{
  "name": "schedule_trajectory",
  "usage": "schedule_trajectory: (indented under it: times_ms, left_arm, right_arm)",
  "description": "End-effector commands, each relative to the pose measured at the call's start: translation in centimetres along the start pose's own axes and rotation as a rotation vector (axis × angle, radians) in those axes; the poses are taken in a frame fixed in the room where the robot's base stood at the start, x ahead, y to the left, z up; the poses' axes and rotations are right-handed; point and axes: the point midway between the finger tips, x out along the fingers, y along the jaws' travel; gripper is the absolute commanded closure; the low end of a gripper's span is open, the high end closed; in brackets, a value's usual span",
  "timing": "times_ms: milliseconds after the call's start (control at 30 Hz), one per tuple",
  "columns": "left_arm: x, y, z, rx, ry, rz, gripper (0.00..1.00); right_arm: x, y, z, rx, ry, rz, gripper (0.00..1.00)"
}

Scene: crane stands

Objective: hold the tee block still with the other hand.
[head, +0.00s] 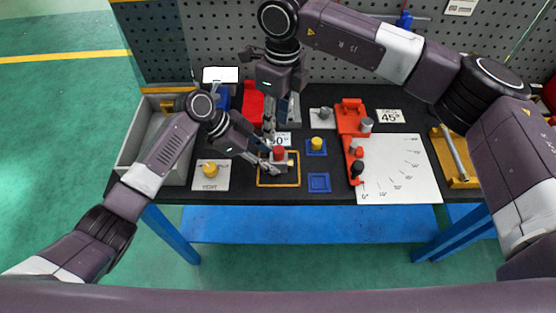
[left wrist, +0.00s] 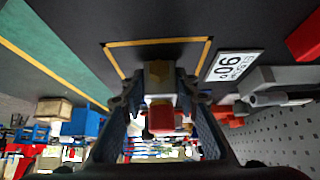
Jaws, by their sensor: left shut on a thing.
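The tee block (head: 279,166), a small grey body with a red cap and a yellow part, sits inside a yellow square outline (head: 297,184) on the black bench top. In the left wrist view the tee block (left wrist: 160,99) is between the two fingers, its red end towards the camera. My left gripper (head: 272,160) comes in from the left and is shut on the tee block. My right gripper (head: 268,130) points down from above, just behind the block. Its fingers overlap other things, and I cannot tell their opening.
A card reading 90° (left wrist: 234,66) lies beside the outline. A yellow knob on a plate (head: 210,170) is at left, a blue square (head: 319,182) at right. Red fixtures (head: 350,119) and a white angle sheet (head: 400,170) lie further right. A grey tray (head: 139,135) stands far left.

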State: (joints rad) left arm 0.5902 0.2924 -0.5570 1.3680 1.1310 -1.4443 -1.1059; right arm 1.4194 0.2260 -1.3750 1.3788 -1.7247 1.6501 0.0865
Motion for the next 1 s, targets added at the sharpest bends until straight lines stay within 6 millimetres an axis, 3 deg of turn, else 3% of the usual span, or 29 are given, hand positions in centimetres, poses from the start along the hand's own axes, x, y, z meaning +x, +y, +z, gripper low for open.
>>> schedule_trajectory:
  times_ms: [267,700,1000]
  left_arm:
    - [0.0,0.0,0.1,-0.002,-0.002,0.000,1.00]
    - [0.0,0.0,0.1,-0.001,-0.002,0.001,1.00]
    - [0.0,0.0,0.1,-0.001,-0.002,0.001,1.00]
  right_arm:
    - [1.7,0.0,-0.7,0.009,0.053,-0.028,0.65]
    - [7.6,-0.1,-0.9,0.008,0.050,-0.026,0.65]
    - [9.2,-0.2,-0.9,0.008,0.048,-0.028,0.65]
